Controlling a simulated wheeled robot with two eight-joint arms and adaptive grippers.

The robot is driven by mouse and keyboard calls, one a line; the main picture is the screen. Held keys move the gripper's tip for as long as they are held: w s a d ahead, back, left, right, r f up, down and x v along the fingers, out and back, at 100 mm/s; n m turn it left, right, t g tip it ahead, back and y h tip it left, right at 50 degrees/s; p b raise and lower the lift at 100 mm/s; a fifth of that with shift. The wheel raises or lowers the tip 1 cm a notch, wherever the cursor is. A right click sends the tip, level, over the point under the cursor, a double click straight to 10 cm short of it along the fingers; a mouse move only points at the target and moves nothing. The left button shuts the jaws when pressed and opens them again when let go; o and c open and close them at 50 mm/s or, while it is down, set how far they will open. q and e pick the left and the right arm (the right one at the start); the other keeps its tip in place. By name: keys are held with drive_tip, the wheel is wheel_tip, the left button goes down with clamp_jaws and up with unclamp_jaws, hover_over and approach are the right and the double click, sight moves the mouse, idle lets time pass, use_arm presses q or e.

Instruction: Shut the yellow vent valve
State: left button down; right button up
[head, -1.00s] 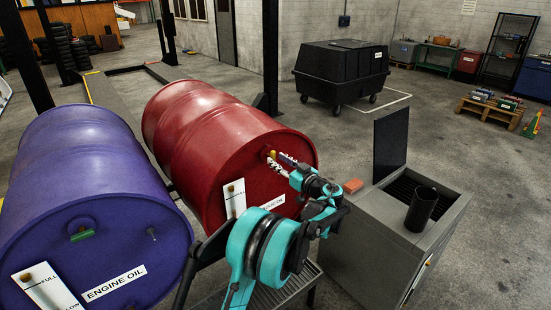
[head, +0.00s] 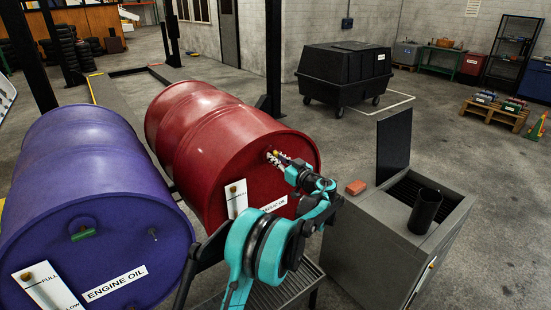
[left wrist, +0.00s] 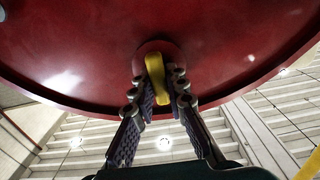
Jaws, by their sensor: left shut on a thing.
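The yellow vent valve (left wrist: 155,78) sits on the end face of the red drum (head: 225,125), near the upper rim in the head view. In the left wrist view its handle stands nearly lengthwise between the fingers, slightly tilted. My left gripper (left wrist: 158,88) is shut on the handle, one finger on each side. In the head view the gripper (head: 277,159) reaches the drum face and covers most of the valve. My right gripper is not in view.
A purple engine oil drum (head: 90,190) lies beside the red drum on the left. A grey cabinet (head: 365,240) with a black cup (head: 425,212) and an orange block (head: 356,188) stands at right. A black wheeled bin (head: 343,75) stands behind on open floor.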

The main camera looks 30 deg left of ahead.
use_arm(q)
drive_tip(key=m, duration=0.4)
drive_tip(key=shift+w+m+p, duration=0.1)
drive_tip(key=shift+m+p, duration=0.3)
drive_tip(key=m, duration=0.4)
drive_tip(key=shift+w+f+m, duration=0.1)
drive_tip(key=shift+m, duration=0.2)
drive_tip(key=m, duration=0.4)
drive_tip(key=shift+d+f+p, duration=0.1)
drive_tip(key=shift+p, duration=0.2)
drive_tip(key=shift+f+m, duration=0.1)
drive_tip(key=shift+m, duration=2.1)
drive_tip(key=c, duration=1.5)
unclamp_jaws()
drive_tip(key=shift+c, duration=0.2)
